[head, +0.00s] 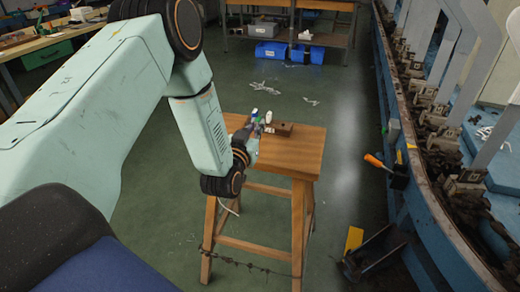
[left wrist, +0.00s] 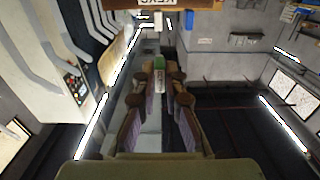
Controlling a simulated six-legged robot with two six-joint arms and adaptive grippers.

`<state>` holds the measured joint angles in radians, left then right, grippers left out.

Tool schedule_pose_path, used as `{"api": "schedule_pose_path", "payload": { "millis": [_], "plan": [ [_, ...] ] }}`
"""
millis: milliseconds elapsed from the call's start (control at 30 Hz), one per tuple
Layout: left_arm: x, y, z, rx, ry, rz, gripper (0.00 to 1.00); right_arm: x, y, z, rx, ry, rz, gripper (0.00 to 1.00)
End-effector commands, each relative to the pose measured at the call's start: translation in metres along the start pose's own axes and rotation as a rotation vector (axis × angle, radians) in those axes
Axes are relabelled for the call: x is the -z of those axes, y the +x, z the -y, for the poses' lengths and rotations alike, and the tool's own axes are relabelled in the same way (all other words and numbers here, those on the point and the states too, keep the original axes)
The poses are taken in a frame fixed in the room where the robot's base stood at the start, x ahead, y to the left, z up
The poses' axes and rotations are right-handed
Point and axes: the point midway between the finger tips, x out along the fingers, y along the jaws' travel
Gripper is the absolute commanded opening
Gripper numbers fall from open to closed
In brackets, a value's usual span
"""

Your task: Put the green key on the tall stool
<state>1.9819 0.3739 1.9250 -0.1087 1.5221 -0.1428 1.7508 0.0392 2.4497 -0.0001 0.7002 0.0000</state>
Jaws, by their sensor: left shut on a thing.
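The tall wooden stool (head: 305,150) stands in the middle of the head view, its square top seen from above. My left gripper (head: 260,120) is over the left part of the stool top. In the left wrist view my left gripper (left wrist: 160,82) is shut on the green key, of which a green end (left wrist: 159,62) and a paler part show between the fingertips. In the head view the key is small and largely hidden by the fingers. I cannot tell whether it touches the stool top. My right gripper is not in view.
A blue machine frame (head: 405,180) runs along the right. A workbench with blue bins (head: 270,50) stands behind.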

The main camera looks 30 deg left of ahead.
Motion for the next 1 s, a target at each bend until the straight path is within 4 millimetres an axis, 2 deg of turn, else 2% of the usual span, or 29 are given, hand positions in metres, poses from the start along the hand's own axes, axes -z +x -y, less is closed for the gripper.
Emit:
{"api": "schedule_pose_path", "payload": {
  "millis": [33, 100, 367, 533, 1000],
  "plan": [
    [-0.014, 0.000, -0.001, -0.001, 0.003, 0.001, 0.00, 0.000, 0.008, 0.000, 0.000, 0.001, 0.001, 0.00],
    [-0.024, 0.000, -0.002, -0.001, 0.002, 0.000, 0.00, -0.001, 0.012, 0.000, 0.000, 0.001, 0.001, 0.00],
    [-0.042, 0.001, -0.003, 0.000, 0.001, 0.000, 0.00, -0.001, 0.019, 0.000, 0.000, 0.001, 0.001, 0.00],
    [-0.067, 0.001, -0.003, 0.000, 0.001, 0.000, 0.00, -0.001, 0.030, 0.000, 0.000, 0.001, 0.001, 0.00],
    [-0.074, 0.001, -0.003, 0.001, -0.001, -0.001, 0.00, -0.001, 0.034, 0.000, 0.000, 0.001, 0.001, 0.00]
  ]
}}
